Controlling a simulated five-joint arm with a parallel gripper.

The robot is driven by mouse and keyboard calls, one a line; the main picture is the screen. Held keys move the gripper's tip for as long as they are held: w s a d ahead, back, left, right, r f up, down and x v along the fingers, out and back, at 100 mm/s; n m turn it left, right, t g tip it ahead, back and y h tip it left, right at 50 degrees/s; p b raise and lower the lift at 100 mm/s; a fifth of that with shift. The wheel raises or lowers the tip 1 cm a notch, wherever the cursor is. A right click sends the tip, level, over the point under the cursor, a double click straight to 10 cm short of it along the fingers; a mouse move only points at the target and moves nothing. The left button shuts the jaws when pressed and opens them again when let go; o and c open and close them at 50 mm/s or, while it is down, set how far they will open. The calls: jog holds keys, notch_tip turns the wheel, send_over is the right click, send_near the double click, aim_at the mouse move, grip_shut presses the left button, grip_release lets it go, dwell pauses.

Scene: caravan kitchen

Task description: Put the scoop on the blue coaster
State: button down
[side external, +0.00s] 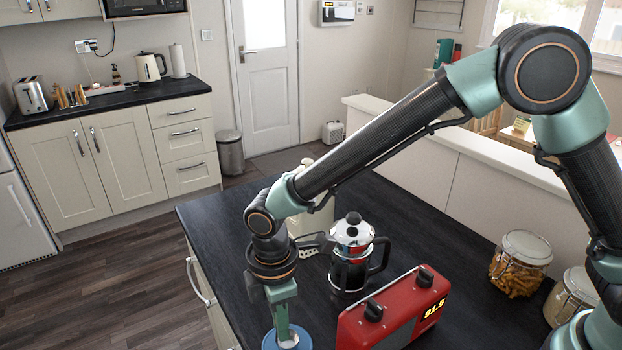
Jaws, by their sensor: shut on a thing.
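My gripper (285,334) points down at the bottom edge of the side external view, left of the red radio. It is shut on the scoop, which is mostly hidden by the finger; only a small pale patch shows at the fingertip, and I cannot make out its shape. The blue coaster (268,342) lies on the dark worktop right at the fingertip, partly covered by it and partly cut by the frame's edge. I cannot tell whether the scoop touches the coaster.
A red radio (393,312) stands close to the right of my gripper. A glass coffee press (350,262) stands behind it, with a cream container (318,215) farther back. Glass jars (520,262) stand at the far right. The dark worktop (222,235) is clear at the left.

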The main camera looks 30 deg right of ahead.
jog(key=c, duration=0.9)
grip_release()
notch_tip(320, 180, up, 12)
jog(key=shift+w, duration=0.15)
jog(key=s+d+r+m+t, duration=0.2)
jog(key=d+m, duration=0.3)
jog(key=d, duration=0.4)
jog(key=s+d+r+m+t, duration=0.2)
jog(key=d+m, duration=0.3)
jog(key=d, duration=0.4)
jog(key=s+d+r+m+t, duration=0.1)
jog(key=d+m, duration=0.4)
jog(key=d, duration=0.5)
jog(key=shift+s+r+m+t, duration=0.2)
jog(key=shift+s+r, duration=0.05)
jog(key=shift+r, duration=0.35)
jog(key=shift+s+r+m+t, duration=0.2)
jog(key=shift+r, duration=0.35)
